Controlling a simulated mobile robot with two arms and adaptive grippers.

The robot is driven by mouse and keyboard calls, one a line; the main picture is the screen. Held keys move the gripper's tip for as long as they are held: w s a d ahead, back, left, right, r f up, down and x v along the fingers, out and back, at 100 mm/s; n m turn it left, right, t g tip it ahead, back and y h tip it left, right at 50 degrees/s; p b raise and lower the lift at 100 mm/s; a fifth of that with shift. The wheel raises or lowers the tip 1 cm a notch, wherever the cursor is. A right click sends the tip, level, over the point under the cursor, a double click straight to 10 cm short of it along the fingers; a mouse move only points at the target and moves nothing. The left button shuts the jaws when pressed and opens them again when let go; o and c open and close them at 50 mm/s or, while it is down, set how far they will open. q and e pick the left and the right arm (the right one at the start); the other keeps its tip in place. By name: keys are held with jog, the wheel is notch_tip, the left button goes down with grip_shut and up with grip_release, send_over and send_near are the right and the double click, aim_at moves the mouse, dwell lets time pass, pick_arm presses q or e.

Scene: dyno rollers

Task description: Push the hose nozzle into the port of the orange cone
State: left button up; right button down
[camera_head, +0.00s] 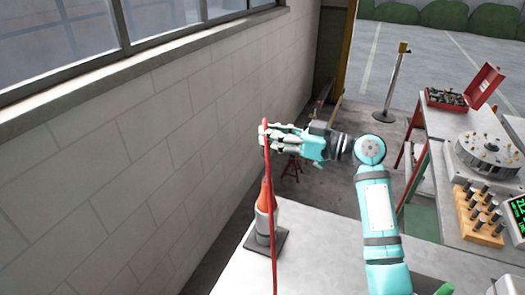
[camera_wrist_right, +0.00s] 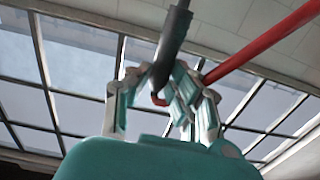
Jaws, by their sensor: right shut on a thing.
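The orange cone (camera_head: 267,194) stands upright on a dark square base (camera_head: 281,243) on the light bench. Its port cannot be made out. My right gripper (camera_head: 272,136) is above the cone, near the wall, with its fingers pointing left. It is shut on the hose nozzle, a dark grey tube (camera_wrist_right: 174,38) between the fingers in the right wrist view (camera_wrist_right: 163,88). The red hose (camera_head: 272,215) hangs from the gripper, passes in front of the cone and leaves at the bottom edge. It also shows at right in the wrist view (camera_wrist_right: 262,48). The nozzle is apart from the cone.
A block wall (camera_head: 140,170) with a window runs close along the left. The bench top (camera_head: 320,245) is clear right of the cone. At right, a table holds a round metal part (camera_head: 488,155), a wooden peg block (camera_head: 478,214) and a red toolbox (camera_head: 447,98).

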pick_arm(q)
jog(key=shift+w+f+b, duration=0.1)
jog(key=shift+f+b, duration=0.5)
pick_arm(e)
jog(key=shift+d+f, duration=0.15)
jog(key=shift+f, duration=1.35)
jog(key=shift+d+f, duration=0.15)
jog(key=shift+f, duration=1.3)
pick_arm(q)
jog(key=shift+f, duration=0.1)
jog(key=shift+f+b, duration=0.55)
jog(key=shift+b, duration=0.1)
jog(key=shift+f, duration=0.1)
jog(key=shift+f+b, duration=0.7)
jog(key=shift+b, duration=0.05)
pick_arm(e)
jog(key=shift+f, duration=0.2)
